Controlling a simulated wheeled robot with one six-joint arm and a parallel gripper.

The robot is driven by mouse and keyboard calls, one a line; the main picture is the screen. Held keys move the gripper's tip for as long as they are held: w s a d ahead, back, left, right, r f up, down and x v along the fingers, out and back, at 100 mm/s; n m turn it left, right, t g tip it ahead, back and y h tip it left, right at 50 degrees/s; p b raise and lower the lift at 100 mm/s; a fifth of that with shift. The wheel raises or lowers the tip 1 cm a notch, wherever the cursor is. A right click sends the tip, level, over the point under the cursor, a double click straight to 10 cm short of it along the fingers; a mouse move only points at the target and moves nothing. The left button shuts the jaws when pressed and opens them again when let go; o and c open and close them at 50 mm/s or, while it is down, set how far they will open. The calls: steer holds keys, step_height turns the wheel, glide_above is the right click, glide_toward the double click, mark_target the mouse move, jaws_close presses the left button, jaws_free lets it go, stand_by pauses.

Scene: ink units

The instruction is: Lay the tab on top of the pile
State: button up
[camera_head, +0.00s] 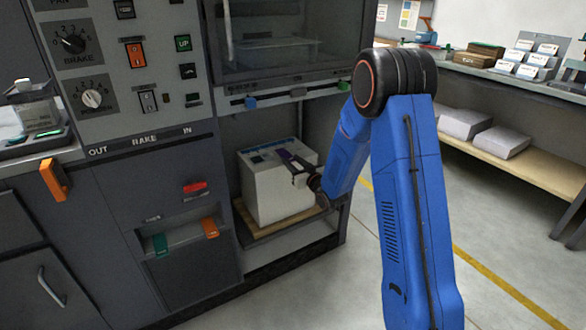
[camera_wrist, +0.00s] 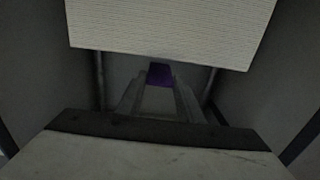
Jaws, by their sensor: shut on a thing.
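The pile (camera_head: 275,195) is a tall white block of paper inside the machine's lower bay. My gripper (camera_head: 298,168) is at the right side of the pile's top. It is shut on a purple tab (camera_head: 288,157), which shows dark in the head view, over or on the pile's top. In the wrist view the purple tab (camera_wrist: 159,73) is between the two fingertips, and the ridged paper side of the pile (camera_wrist: 170,30) fills the upper part. I cannot tell whether the tab touches the pile. Small dark and blue patches show on the pile's top at the back left.
The pile stands on a wooden board (camera_head: 285,226) in the bay. The bay walls and the ledge with coloured clips (camera_head: 295,91) enclose it closely. A control panel (camera_head: 125,60) is at left. A bench with paper stacks (camera_head: 465,123) is at right; the floor between is clear.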

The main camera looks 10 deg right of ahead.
steer(key=shift+f, duration=1.3)
steer(key=o, duration=1)
steer(key=shift+f, duration=0.15)
